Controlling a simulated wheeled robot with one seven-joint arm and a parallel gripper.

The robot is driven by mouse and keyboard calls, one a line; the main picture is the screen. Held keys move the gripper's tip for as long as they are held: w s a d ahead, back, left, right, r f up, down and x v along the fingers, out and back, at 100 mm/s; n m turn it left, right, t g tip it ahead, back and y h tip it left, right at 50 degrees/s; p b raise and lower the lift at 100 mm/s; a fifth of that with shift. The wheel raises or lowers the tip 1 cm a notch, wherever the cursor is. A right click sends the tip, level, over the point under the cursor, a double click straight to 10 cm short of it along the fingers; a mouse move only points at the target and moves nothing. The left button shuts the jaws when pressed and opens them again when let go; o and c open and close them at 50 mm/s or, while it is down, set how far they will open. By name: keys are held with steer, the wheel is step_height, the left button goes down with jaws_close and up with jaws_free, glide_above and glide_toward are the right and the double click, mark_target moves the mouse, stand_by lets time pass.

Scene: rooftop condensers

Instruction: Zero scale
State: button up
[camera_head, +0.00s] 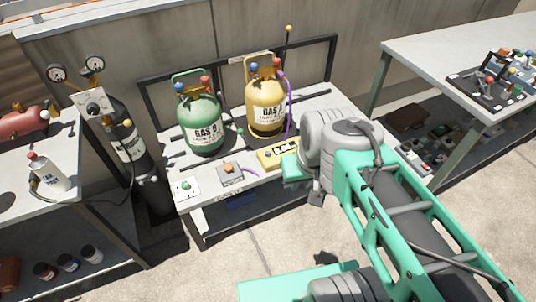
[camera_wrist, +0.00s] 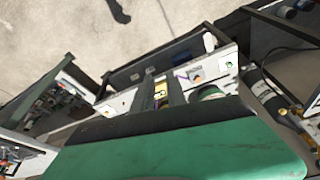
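A yellow box with a small readout (camera_head: 278,154) sits at the front of the grey bench, in front of the yellow gas cylinder (camera_head: 266,103); its digits are too small to read surely. Part of it shows in the wrist view (camera_wrist: 160,90), between two dark fingers. My gripper (camera_wrist: 161,97) looks open and empty, with the fingers apart. In the head view my wrist is just right of the box, and the fingers are mostly hidden. The cylinder stands upright on the bench, with a purple hose (camera_head: 289,105) running down its right side.
A green cylinder (camera_head: 205,125) stands left of the yellow one. A grey box with an orange knob (camera_head: 230,174) and a white plate with a green button (camera_head: 186,187) lie at the front edge. A dark cylinder (camera_head: 127,140) with gauges stands left. Another table (camera_head: 430,50) is right.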

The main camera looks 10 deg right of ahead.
jaws_close()
stand_by(1.3)
